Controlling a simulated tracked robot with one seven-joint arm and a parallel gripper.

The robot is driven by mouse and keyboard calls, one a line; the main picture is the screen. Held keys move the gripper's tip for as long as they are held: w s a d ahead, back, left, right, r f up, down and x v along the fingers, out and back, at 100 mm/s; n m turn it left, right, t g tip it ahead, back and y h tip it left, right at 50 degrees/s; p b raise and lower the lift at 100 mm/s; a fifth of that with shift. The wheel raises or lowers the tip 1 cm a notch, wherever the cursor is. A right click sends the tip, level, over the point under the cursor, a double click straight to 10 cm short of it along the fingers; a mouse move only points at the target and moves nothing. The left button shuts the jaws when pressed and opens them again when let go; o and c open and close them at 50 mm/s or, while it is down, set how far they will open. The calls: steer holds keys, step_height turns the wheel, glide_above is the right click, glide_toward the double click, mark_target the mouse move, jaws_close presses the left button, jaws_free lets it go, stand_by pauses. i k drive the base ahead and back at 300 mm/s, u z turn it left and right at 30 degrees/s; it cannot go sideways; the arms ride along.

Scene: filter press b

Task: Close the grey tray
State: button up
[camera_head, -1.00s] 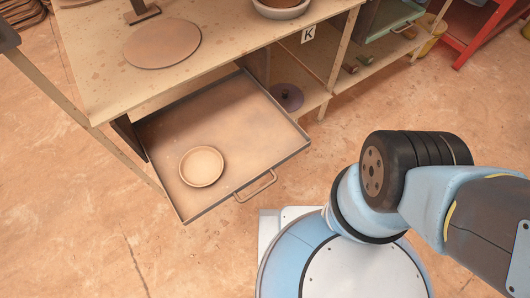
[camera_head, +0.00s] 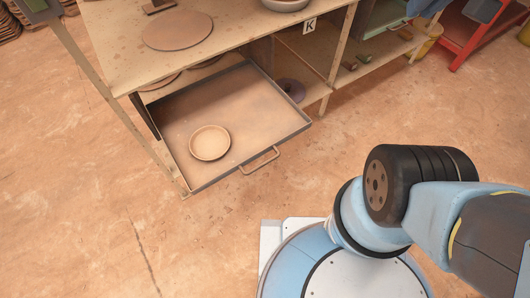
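The grey tray (camera_head: 270,95) is a flat, dark-rimmed drawer pulled out from under the top of a wooden workbench. Its bar handle (camera_head: 260,161) is on the front edge, facing my base. A round tan dish (camera_head: 210,142) lies in the tray towards its front left. My arm shows at the right with blue and dark links, apart from the tray. My gripper is not in view.
The wooden bench (camera_head: 115,60) carries a round brown board (camera_head: 177,31) and a pale bowl (camera_head: 286,4). A dark round object (camera_head: 292,90) sits on the lower shelf right of the tray. A red frame (camera_head: 480,35) stands at the top right. The floor before the tray is clear.

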mark_target(257, 117)
steer(key=k, duration=0.7)
steer(key=u, duration=0.75)
steer(key=i, duration=1)
steer(key=u, duration=0.25)
steer(key=k, duration=1.15)
steer(key=z, duration=0.35)
